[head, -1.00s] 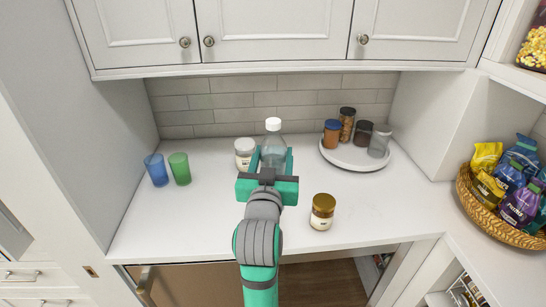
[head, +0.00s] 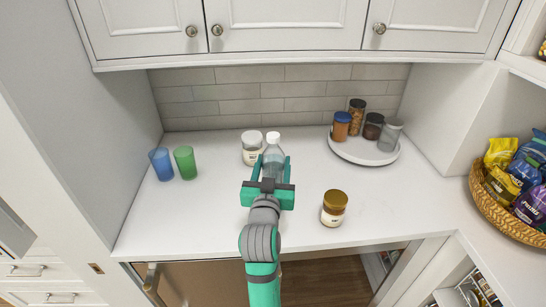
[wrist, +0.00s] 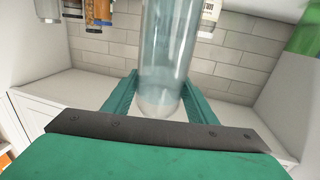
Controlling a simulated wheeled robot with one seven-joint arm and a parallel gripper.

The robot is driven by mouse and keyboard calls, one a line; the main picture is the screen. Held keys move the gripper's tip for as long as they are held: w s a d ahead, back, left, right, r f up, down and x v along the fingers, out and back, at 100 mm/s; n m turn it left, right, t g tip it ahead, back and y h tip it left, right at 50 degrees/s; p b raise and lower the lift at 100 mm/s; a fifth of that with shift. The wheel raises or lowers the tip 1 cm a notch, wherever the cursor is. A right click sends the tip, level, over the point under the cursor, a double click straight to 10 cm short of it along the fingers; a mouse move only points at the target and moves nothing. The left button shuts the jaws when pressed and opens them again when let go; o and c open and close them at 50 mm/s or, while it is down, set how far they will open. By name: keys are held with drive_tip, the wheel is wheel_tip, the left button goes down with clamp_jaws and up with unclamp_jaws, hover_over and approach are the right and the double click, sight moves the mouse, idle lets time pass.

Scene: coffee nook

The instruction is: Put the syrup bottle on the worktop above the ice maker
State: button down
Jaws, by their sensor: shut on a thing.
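The syrup bottle (head: 273,158) is clear blue-grey with a white cap and stands upright over the worktop (head: 225,215). My gripper (head: 270,176) is shut on it, with a green finger on either side. In the wrist view the bottle (wrist: 167,60) is between the fingers (wrist: 155,95). My gripper hides its lower end in the head view, so I cannot tell whether it touches the worktop. Below the worktop at the left is a brownish appliance front with a handle, apparently the ice maker (head: 200,285).
A white-lidded jar (head: 252,149) stands just behind and left of the bottle. A gold-lidded jar (head: 334,210) is front right. Blue (head: 161,164) and green (head: 185,162) cups stand left. A round tray (head: 350,156) with several jars is back right. Cabinets (head: 290,30) overhang the back.

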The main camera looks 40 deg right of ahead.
drive_tip(key=shift+a+f, duration=0.1)
drive_tip(key=shift+a, duration=0.05)
drive_tip(key=shift+s, duration=0.2)
drive_tip(key=shift+f, duration=0.15)
drive_tip(key=c, duration=0.7)
unclamp_jaws()
drive_tip(key=shift+f, duration=0.15)
drive_tip(key=shift+c, duration=0.2)
